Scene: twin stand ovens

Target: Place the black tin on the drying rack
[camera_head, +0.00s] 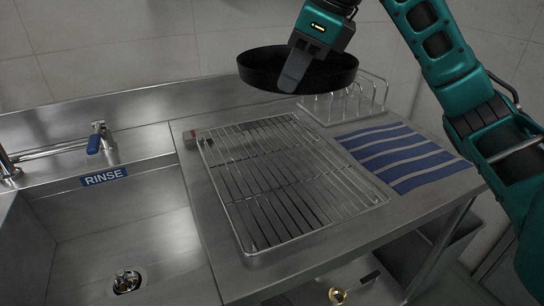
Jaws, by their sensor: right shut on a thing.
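The black tin (258,74) is a round, shallow pan. It is held in the air above the back part of the steel counter. My right gripper (294,72) comes from the upper right and is shut on the tin; its finger shows inside the pan, against the near wall. The drying rack (285,180) is a flat wire grid lying on the counter, below and in front of the tin. Nothing lies on the rack. My left gripper does not show.
A wire plate holder (345,103) stands behind the rack at the right. A blue and white striped cloth (402,156) lies right of the rack. A sink (110,235) with a RINSE label (104,177) and a tap with a blue lever (94,144) are at the left.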

